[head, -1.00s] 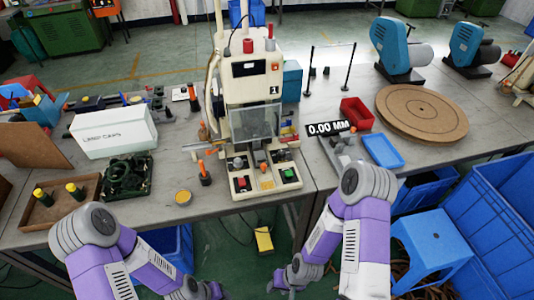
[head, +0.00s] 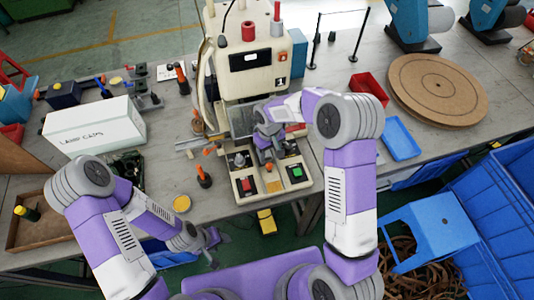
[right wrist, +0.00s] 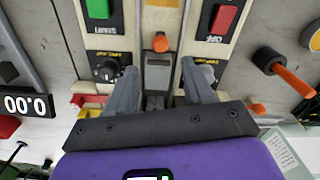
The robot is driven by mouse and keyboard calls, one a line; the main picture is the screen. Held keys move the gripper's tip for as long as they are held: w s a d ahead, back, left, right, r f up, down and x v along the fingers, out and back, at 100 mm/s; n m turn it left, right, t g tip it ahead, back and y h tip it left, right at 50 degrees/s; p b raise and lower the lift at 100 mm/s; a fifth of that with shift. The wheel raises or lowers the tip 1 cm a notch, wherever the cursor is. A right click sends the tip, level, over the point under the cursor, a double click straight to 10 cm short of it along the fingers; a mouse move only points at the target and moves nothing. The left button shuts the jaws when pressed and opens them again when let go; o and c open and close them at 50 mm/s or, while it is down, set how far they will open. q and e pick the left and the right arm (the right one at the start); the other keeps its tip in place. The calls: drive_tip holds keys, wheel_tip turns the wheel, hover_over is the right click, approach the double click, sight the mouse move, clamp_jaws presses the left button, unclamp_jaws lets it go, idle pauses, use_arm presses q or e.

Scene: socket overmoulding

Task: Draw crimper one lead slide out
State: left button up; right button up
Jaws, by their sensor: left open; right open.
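Crimper one (head: 250,60) is the cream machine marked 1 at the centre of the bench in the head view. In the right wrist view its lead slide (right wrist: 158,75), a grey metal piece with an orange knob, lies in the middle channel between two dials. My right gripper (right wrist: 157,90) is open, its fingers on either side of the slide; I cannot tell whether they touch it. In the head view my right gripper (head: 268,148) is at the crimper's front and hides most of the slide. My left gripper (head: 212,247) is open and empty, low in front of the bench.
A red button (head: 245,184) and a green button (head: 296,172) flank the crimper's front. An orange-handled tool (head: 203,176) stands to its left, near a white box (head: 95,127). A blue tray (head: 400,138) and brown turntable (head: 437,92) are to the right.

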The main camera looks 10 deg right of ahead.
sight(269, 164)
drive_tip(key=f, duration=0.7)
drive_tip(key=shift+s, duration=0.2)
drive_tip(key=shift+c, duration=0.3)
clamp_jaws()
